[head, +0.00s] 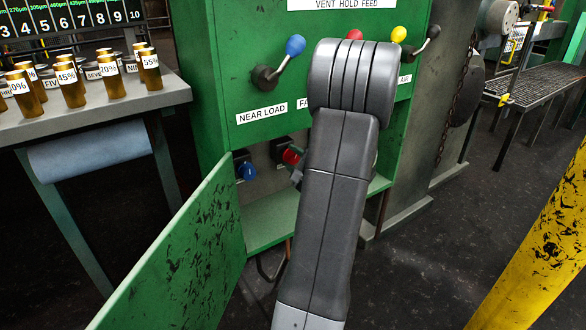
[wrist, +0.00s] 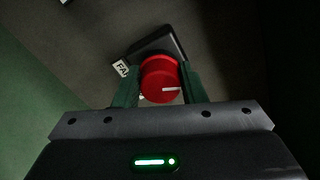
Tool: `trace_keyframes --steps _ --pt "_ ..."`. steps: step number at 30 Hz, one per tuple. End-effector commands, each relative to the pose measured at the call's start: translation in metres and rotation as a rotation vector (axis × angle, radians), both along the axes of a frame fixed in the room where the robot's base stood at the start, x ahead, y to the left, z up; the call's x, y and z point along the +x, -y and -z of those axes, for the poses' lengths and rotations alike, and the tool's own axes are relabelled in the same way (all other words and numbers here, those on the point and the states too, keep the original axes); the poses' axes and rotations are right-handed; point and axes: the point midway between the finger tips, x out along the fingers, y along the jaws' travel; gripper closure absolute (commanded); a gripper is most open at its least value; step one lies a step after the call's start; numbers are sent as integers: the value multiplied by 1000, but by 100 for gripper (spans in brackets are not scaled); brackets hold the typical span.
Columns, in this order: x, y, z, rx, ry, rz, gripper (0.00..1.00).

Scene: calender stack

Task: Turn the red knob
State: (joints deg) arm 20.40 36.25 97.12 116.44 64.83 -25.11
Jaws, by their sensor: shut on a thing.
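The red knob (wrist: 160,80) shows in the wrist view as a round cap with a white mark pointing right. My gripper (wrist: 158,88) is shut on it, with one dark green finger on each side. Behind the knob is a dark square base, with a partly covered label beside it. In the head view the red knob (head: 291,156) sits inside the open lower compartment of the green cabinet, right of the blue knob (head: 247,170). My arm hides most of the gripper there.
The green cabinet door (head: 185,255) hangs open at the lower left. Levers with blue (head: 295,45), red (head: 354,35) and yellow (head: 398,34) balls stick out above. A bench (head: 95,112) with bronze cylinders stands left. A yellow post (head: 535,245) stands at right.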

Motion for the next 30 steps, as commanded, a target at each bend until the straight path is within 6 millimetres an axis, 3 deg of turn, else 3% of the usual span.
trace_keyframes --steps 30 --pt "0 0 4 -793 528 -1 86"
